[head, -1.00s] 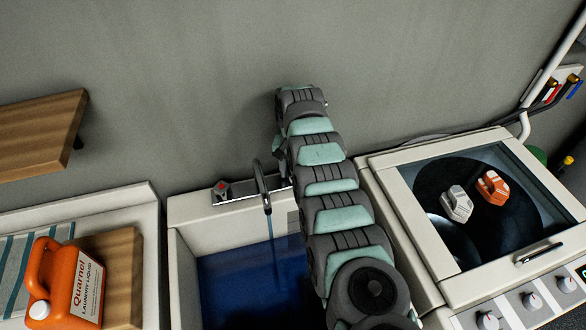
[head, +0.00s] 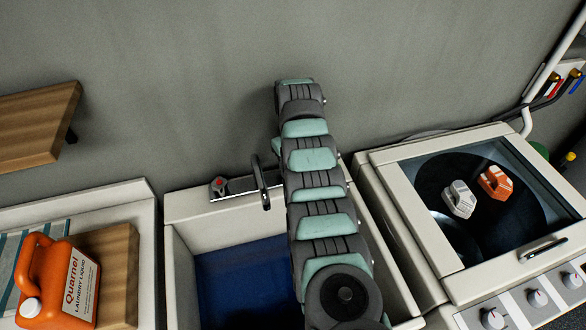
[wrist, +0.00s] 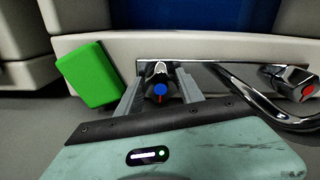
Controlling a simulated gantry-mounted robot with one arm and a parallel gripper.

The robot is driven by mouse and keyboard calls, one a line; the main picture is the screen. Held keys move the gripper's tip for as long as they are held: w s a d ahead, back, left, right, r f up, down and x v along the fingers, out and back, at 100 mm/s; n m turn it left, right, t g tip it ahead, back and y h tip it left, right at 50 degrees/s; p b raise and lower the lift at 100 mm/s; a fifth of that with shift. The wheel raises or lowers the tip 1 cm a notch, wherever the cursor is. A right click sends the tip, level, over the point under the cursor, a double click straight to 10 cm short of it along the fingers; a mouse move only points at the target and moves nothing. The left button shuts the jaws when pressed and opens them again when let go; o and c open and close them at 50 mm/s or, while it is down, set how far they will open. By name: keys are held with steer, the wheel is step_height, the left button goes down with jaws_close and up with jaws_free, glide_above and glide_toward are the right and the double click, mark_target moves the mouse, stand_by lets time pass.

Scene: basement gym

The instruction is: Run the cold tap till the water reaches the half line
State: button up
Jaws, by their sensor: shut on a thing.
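The cold tap (wrist: 161,90), a chrome knob with a blue cap and a small red mark, sits between the fingers of my gripper (wrist: 160,88) in the wrist view. My gripper is shut on it. The hot tap (wrist: 307,90) with a red cap is to the right; it also shows in the head view (head: 219,186). The curved chrome spout (head: 262,185) has no visible stream below it. Blue water (head: 240,280) lies in the pale sink (head: 190,209). I cannot make out the half line. My arm hides the cold tap and the sink's right part in the head view.
A green block (wrist: 88,75) is beside my left finger in the wrist view. An orange laundry liquid jug (head: 62,280) stands left of the sink. A glass-topped machine (head: 395,200) with white and orange jug-shaped items is at right. A wooden shelf (head: 38,120) is at upper left.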

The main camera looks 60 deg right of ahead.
stand_by(0.4)
steer(key=o, duration=1.4)
step_height(320, 180, up, 11)
steer(key=shift+f+b, duration=0.1)
steer(key=shift+b, duration=0.85)
